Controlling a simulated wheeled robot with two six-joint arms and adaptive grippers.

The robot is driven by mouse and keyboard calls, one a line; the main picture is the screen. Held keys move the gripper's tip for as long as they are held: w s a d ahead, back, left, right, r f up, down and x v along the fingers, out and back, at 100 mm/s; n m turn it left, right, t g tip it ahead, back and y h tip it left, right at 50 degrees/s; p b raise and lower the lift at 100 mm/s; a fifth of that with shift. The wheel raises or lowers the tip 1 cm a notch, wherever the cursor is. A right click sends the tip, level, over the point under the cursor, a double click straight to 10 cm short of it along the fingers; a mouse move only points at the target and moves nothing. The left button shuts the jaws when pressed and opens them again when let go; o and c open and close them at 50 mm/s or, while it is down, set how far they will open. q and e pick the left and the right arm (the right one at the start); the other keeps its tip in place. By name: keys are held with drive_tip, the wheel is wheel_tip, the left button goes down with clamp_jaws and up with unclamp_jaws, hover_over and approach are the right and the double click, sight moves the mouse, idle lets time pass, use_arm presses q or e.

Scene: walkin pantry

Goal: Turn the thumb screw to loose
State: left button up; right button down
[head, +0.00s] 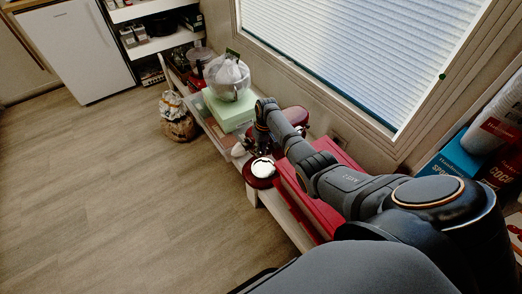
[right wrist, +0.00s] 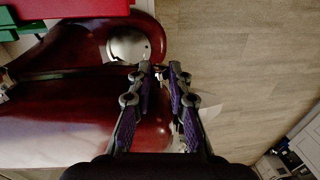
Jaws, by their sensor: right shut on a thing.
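The red stand mixer (head: 293,116) stands on the low white bench below the window, and its red body (right wrist: 75,95) fills the left of the right wrist view. A silver round plate (head: 263,167) lies on its base, also seen in the right wrist view (right wrist: 127,46). My right gripper (head: 262,143) reaches down at the mixer. In the right wrist view its fingertips (right wrist: 161,70) are close together beside the red mixer body, shut on the thumb screw, which the fingers mostly hide. My left gripper is not in view.
A red box (head: 318,178) lies along the bench beside the mixer. A green box (head: 227,110) with a clear bagged bowl (head: 229,78) on it stands further back. A patterned sack (head: 176,118) stands on the floor. The wooden floor at left is clear.

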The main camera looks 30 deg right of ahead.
drive_tip(key=shift+a+r+h+p, duration=0.15)
drive_tip(key=shift+h+p, duration=0.35)
drive_tip(key=shift+p, duration=0.3)
drive_tip(key=shift+a+h+p, duration=0.1)
drive_tip(key=shift+h+p, duration=0.2)
drive_tip(key=shift+p, duration=0.1)
drive_tip(key=shift+a+h+p, duration=0.15)
drive_tip(key=shift+h+p, duration=0.35)
drive_tip(key=shift+h, duration=0.2)
drive_tip(key=shift+a+f+h, duration=0.15)
drive_tip(key=shift+f+h, duration=0.05)
drive_tip(key=shift+h, duration=0.5)
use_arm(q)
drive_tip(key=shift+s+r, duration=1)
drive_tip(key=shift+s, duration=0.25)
use_arm(e)
drive_tip(key=shift+a+f+h, duration=0.15)
drive_tip(key=shift+h, duration=1.05)
drive_tip(key=shift+t, duration=0.3)
drive_tip(key=c, duration=1.3)
unclamp_jaws()
